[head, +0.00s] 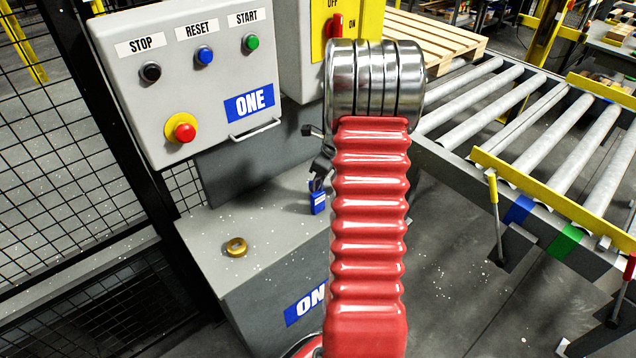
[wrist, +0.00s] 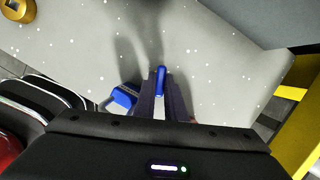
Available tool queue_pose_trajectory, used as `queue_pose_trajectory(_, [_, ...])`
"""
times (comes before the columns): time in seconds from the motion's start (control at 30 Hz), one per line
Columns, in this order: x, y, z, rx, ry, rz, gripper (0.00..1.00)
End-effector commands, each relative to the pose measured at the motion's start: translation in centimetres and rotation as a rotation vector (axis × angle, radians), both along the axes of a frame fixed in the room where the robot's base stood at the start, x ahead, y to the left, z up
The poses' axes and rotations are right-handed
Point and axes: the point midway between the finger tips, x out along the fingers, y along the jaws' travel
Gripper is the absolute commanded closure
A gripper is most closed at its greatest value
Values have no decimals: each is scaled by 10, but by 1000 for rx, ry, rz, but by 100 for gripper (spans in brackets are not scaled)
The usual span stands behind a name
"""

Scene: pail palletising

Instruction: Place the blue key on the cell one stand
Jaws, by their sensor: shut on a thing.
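My gripper (head: 317,182) is partly hidden behind my red arm in the head view. In the wrist view its dark fingers (wrist: 163,98) are shut on the blue key (wrist: 160,78). A blue tag (wrist: 124,97) hangs beside the fingers; it also shows in the head view (head: 318,204). The cell one stand (head: 215,225) is a grey box with a flat top and a blue ONE label, partly covered by my arm. The key is over the right part of its top (wrist: 215,60). I cannot tell how high above the top it is.
A brass ring (head: 235,247) lies on the stand's top, left of the key. A grey control box (head: 190,80) with buttons stands behind. A roller conveyor (head: 540,120) with yellow rails is at right, and a mesh fence (head: 60,180) at left.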

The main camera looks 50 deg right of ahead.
Motion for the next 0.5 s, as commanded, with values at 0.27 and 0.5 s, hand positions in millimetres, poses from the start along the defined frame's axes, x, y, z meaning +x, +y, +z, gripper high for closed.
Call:
queue_pose_trajectory(0.27, [0,0,-1,-1,0,0,82])
queue_pose_trajectory(0.5, [0,-1,0,-1,0,0,82])
